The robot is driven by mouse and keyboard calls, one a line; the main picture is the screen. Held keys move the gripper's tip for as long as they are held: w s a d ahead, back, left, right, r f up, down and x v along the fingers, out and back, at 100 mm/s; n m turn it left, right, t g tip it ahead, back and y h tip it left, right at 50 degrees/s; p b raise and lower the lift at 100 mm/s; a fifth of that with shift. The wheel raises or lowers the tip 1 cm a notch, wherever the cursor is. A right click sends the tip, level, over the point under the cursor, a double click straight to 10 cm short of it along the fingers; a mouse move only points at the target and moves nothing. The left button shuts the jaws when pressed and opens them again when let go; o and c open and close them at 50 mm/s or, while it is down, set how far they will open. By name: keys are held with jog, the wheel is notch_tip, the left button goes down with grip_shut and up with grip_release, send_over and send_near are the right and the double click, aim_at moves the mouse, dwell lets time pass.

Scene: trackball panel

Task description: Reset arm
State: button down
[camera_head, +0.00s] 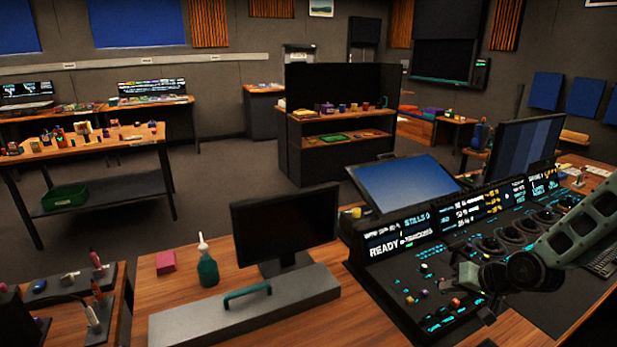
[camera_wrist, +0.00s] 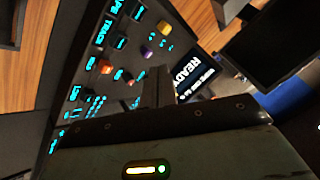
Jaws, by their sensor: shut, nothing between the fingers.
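My arm (camera_head: 575,232) reaches in from the right in the head view, over the black control panel (camera_head: 362,270). My gripper (camera_wrist: 160,74) is shut and empty in the wrist view, its fingers pressed together in front of the panel face. The panel also shows in the wrist view, with orange (camera_wrist: 105,66), yellow (camera_wrist: 165,27) and purple (camera_wrist: 147,51) knobs and blue lit labels. I cannot tell whether the fingertips touch the panel.
A dark monitor (camera_head: 284,226), a green bottle (camera_head: 207,266) and a grey box with a green handle (camera_head: 247,305) stand left of the panel. A tilted blue screen (camera_head: 405,182) and a striped monitor (camera_head: 527,150) stand behind it. Open floor lies at the middle left.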

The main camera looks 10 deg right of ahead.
jog(key=s+a+r+n+g+h, duration=0.1)
jog(key=s+a+r+n+g, duration=0.1)
jog(key=s+a+r, duration=0.3)
jog(key=s+a+r+n+g, duration=0.2)
jog(key=s+a+n, duration=0.1)
jog(key=a, duration=0.4)
jog(key=s+a+r+n+g+h, duration=0.1)
jog(key=s+a+r+n, duration=0.1)
jog(key=s+a+r, duration=0.35)
jog(key=s+a+r+n+g, duration=0.1)
jog(key=s+a+r, duration=0.1)
jog(key=s, duration=0.3)
jog(key=s+a+r+n+h, duration=0.1)
jog(key=s+a+r, duration=0.1)
jog(key=s, duration=0.3)
jog(key=s+a+r+n+g, duration=0.1)
jog(key=s+a+r+n, duration=0.1)
jog(key=s, duration=0.4)
jog(key=shift+a+r+g, duration=0.3)
jog(key=shift+a, duration=0.6)
